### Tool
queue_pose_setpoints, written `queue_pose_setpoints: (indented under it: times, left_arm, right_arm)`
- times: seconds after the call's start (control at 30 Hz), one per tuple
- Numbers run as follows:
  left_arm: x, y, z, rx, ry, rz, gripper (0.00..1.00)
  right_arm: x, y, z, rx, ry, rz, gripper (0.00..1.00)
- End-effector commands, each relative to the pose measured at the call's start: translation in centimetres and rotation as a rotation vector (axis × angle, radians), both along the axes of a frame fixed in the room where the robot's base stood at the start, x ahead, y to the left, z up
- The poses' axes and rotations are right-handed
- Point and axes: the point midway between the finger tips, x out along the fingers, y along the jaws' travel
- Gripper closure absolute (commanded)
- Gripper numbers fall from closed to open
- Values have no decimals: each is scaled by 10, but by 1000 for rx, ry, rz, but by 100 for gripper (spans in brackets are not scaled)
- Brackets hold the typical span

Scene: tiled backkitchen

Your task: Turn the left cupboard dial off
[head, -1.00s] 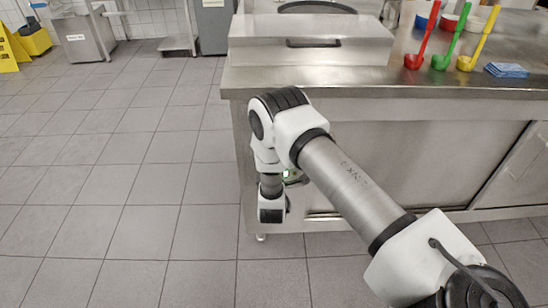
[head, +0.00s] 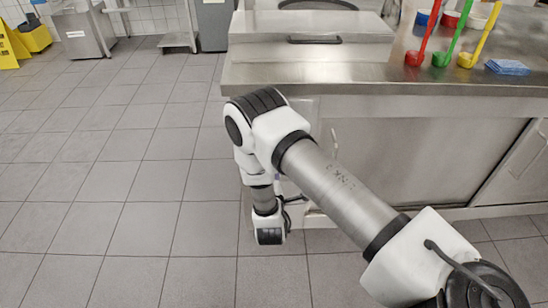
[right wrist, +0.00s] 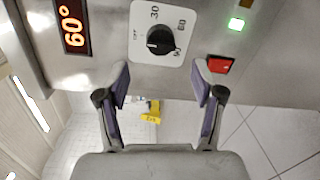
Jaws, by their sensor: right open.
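In the right wrist view, a black dial knob (right wrist: 161,40) sits on a white plate (right wrist: 143,16) marked OFF, 30, 60 and a further number. The plate is on a steel panel. A pale mark shows on the knob's left side; its exact setting is hard to read. My right gripper (right wrist: 161,80) is open and empty, its two fingers spread below the knob in the picture and apart from it. My left gripper is in neither current view.
Beside the dial are a lit red display (right wrist: 74,27) reading 60°, a red switch (right wrist: 221,65) and a lit green lamp (right wrist: 236,24). The steel counter (head: 400,90) carries red, green and yellow ladles and a blue cloth (head: 507,67).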

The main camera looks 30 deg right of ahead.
Motion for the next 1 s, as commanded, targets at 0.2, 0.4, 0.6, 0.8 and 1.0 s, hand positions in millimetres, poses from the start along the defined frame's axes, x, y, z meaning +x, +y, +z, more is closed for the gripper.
queue_pose_setpoints:
  times: [0.2, 0.4, 0.6, 0.8, 1.0]
  left_arm:
    - [0, 0, 0, 0, 0, 0, 100]
    - [0, 0, 0, 0, 0, 0, 100]
    - [0, 0, 0, 0, 0, 0, 100]
    - [0, 0, 2, 0, 0, 0, 100]
    - [0, 0, 55, 0, 0, 0, 100]
  right_arm:
    - [-33, 25, 2, -1, 0, 3, 33]
    - [-39, 27, 3, -1, -2, -1, 33]
    - [-39, 27, 3, 0, -2, -1, 33]
    - [-39, 27, 6, 0, -2, -1, 33]
    - [-48, 8, 60, 10, 24, -31, 33]
